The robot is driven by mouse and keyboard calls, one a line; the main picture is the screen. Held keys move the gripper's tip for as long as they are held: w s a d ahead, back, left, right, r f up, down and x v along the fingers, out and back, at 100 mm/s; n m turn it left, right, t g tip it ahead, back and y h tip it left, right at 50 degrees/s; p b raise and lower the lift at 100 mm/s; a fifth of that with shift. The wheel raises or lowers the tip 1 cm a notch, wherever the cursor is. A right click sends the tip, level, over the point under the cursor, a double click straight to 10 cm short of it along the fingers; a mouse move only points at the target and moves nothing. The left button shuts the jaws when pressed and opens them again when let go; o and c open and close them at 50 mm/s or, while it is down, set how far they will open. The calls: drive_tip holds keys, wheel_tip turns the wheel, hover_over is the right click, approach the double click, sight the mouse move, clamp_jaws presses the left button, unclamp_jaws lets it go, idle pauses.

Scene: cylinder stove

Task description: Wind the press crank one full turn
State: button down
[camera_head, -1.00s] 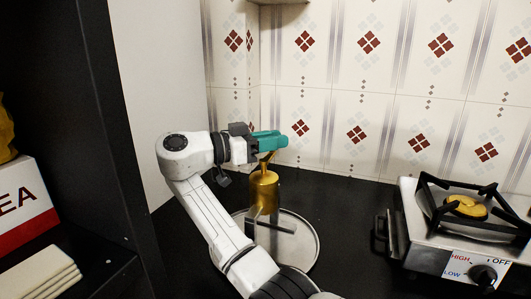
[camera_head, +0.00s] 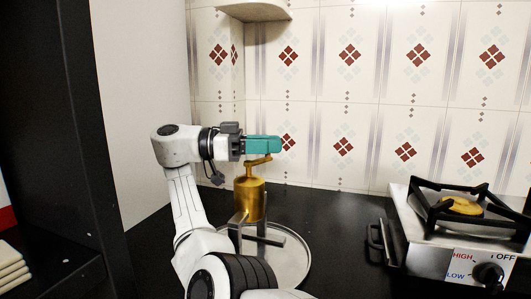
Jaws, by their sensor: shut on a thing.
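The press is a brass cylinder (camera_head: 250,197) on grey legs, standing upright on a round metal tray (camera_head: 299,262) on the dark counter. A short brass crank (camera_head: 257,160) sits on top of it. My gripper (camera_head: 276,145) has teal fingers and reaches in level from the left, just above the cylinder. It is shut at the crank's end; the fingers hide the part of the crank they hold.
A gas stove (camera_head: 440,222) with a black grate and a control knob (camera_head: 487,273) stands at the right. A dark cabinet side (camera_head: 75,130) and white panel bound the left. The tiled wall (camera_head: 350,100) is behind, with a small shelf (camera_head: 254,12) above.

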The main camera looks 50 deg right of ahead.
drive_tip(key=shift+s, duration=0.1)
idle(0.6)
drive_tip(key=c, duration=1)
unclamp_jaws()
drive_tip(key=shift+r, duration=0.15)
drive_tip(key=shift+r, duration=0.3)
wheel_tip(320, 180, up, 3)
drive_tip(key=shift+f+p, duration=0.1)
drive_tip(key=shift+p, duration=0.25)
drive_tip(key=s+a+r, duration=0.1)
drive_tip(key=s+r, duration=0.2)
drive_tip(key=s, duration=0.1)
drive_tip(key=s+a+r+p, duration=0.1)
drive_tip(key=s+r, duration=0.2)
drive_tip(key=s, duration=0.2)
drive_tip(key=s+a+r+p, duration=0.1)
drive_tip(key=s+a+r, duration=0.1)
drive_tip(key=s+r, duration=0.1)
drive_tip(key=shift+s+r, duration=0.15)
drive_tip(key=shift+s, duration=0.55)
